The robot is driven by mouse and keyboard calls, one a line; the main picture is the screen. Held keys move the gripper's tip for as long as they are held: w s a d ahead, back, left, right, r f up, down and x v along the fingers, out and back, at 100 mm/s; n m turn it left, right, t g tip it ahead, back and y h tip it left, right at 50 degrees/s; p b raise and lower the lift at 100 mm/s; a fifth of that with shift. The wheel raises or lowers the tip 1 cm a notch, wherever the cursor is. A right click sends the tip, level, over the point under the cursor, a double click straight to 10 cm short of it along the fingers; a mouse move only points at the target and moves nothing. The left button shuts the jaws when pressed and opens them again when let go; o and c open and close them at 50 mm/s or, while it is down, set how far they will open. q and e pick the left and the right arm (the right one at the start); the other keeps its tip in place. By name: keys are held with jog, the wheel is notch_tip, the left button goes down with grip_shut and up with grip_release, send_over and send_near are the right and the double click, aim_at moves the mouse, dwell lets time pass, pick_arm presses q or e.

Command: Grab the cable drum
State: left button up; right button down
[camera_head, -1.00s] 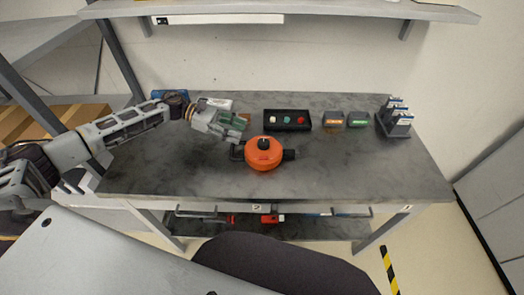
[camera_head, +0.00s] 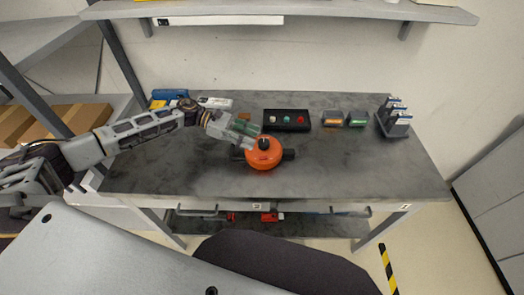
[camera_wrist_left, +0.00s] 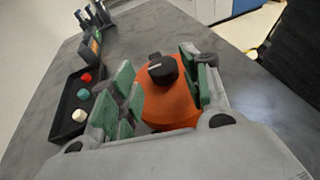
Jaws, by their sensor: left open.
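The cable drum (camera_head: 264,155) is a round orange body with a black knob on top and dark parts at its sides. It sits on the grey worktable (camera_head: 180,170), near the middle. My left gripper (camera_head: 250,138) is open at the drum's upper left in the head view. In the left wrist view, the orange drum (camera_wrist_left: 172,108) with its black knob shows between and beyond the open green-padded fingers of my left gripper (camera_wrist_left: 160,85). I cannot tell whether the fingers touch it. My right gripper is not in view.
A black tray (camera_head: 286,127) with coloured buttons lies behind the drum. A blue item (camera_head: 170,94) is at the back left. The table's right front is clear.

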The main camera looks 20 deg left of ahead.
aim_at(263, 141)
pick_arm(q)
jog(key=p+x, duration=0.1)
jog(key=x, duration=0.1)
jog(key=shift+d+f, duration=0.2)
jog(key=shift+d, duration=0.1)
jog(key=shift+d+f, duration=0.15)
jog(key=shift+d, duration=0.25)
jog(key=shift+c, duration=0.4)
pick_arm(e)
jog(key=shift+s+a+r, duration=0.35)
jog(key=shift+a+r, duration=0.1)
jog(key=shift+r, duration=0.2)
pick_arm(q)
jog(key=c, duration=1)
grip_shut()
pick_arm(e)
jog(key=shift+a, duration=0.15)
